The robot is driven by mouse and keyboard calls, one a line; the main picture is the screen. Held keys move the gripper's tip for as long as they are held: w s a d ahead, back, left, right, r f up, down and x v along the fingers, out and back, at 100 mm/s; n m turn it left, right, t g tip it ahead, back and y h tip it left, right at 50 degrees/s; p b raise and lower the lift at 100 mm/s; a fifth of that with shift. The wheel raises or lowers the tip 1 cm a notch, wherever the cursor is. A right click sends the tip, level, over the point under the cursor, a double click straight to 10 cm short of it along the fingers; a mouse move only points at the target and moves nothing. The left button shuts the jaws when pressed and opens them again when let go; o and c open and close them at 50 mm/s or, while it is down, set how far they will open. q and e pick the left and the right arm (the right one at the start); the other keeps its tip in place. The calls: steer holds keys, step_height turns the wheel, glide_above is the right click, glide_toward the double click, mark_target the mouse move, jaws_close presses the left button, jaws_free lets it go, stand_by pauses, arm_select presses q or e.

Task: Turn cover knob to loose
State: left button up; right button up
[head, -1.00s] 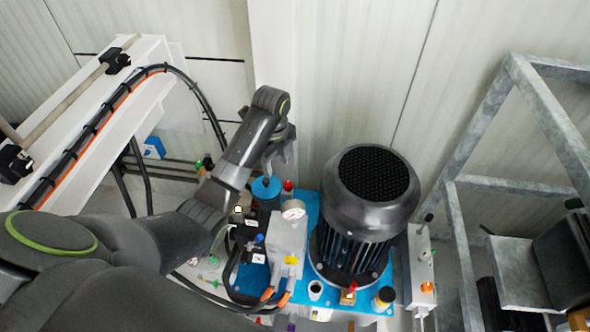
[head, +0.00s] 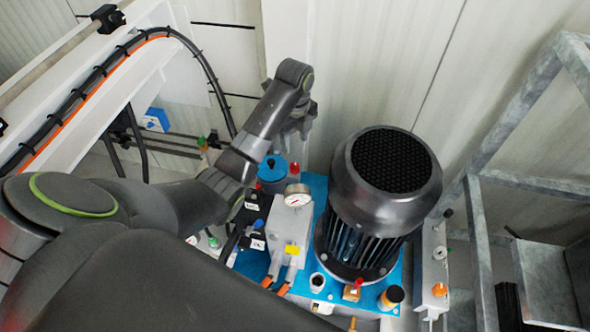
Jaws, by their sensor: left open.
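A round blue cover (head: 273,178) with a small dark knob (head: 270,163) on top sits at the back left of the blue pump base, left of the big motor. I take this for the cover knob; its loose or tight state cannot be read. My left gripper (head: 297,136) hangs behind and slightly right of the cover, fingers pointing down. It is open, and I see nothing between its fingers. It appears apart from the knob. My right gripper is not in view.
The dark ribbed motor (head: 362,195) stands close on the right. A pressure gauge (head: 297,196) and a small red cap (head: 294,168) are beside the cover. The pale wall (head: 350,70) is behind. A grey metal frame (head: 485,260) stands at the right.

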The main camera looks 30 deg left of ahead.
mark_target(295, 166)
arm_select(q)
step_height(295, 166, down, 11)
steer(key=shift+b, duration=1.15)
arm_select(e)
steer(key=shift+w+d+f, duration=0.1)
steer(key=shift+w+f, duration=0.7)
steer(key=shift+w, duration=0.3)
